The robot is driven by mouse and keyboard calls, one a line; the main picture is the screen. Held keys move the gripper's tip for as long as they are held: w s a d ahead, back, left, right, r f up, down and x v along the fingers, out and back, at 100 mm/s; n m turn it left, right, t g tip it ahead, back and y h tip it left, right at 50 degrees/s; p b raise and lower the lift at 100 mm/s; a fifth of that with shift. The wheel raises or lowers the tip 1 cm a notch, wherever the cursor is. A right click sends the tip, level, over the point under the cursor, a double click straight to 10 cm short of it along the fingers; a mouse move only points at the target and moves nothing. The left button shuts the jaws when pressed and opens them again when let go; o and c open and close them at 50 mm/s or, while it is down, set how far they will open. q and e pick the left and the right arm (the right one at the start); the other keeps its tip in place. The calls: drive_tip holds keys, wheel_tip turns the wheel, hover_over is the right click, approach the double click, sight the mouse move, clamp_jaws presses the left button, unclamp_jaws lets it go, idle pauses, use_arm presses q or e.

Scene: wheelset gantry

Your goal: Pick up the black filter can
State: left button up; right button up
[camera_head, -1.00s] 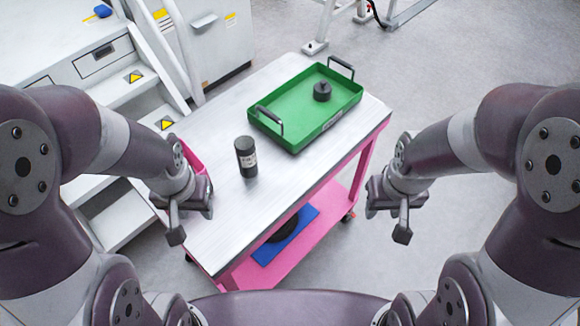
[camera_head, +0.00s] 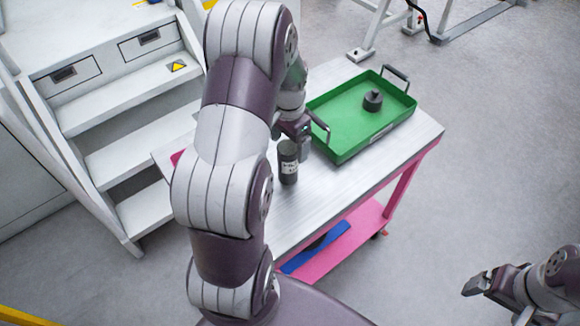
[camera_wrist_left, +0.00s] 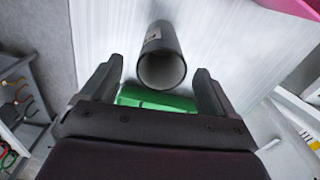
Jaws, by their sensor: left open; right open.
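The black filter can (camera_head: 288,165) stands upright on the table, with a pale label on its side. In the left wrist view the can (camera_wrist_left: 168,42) shows beyond my fingers, its round grey end toward the camera, roughly centred between them. My left gripper (camera_head: 303,145) is open, close to the can on its tray side, partly hidden by my arm in the head view. Both its fingers show apart in the left wrist view (camera_wrist_left: 157,78), with nothing between them. My right gripper (camera_head: 476,284) is open and empty, at the lower right, away from the table.
A green tray (camera_head: 340,153) with dark handles holds a small dark round part (camera_head: 373,100) behind the can. White steps (camera_head: 135,160) stand to the left. A blue item (camera_head: 318,250) lies on the pink lower shelf.

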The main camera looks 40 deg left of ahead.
sight(288, 154)
use_arm(q)
drive_tip(key=f, duration=0.2)
drive_tip(key=f+p, duration=0.1)
drive_tip(key=f, duration=0.1)
drive_tip(key=shift+s+a+f, duration=0.1)
drive_tip(key=shift+s+f, duration=0.05)
drive_tip(key=shift+s, duration=0.05)
drive_tip(key=shift+w+f, duration=0.1)
drive_tip(key=shift+f, duration=0.35)
drive_tip(key=c, duration=1.3)
clamp_jaws()
drive_tip(key=shift+r, duration=0.15)
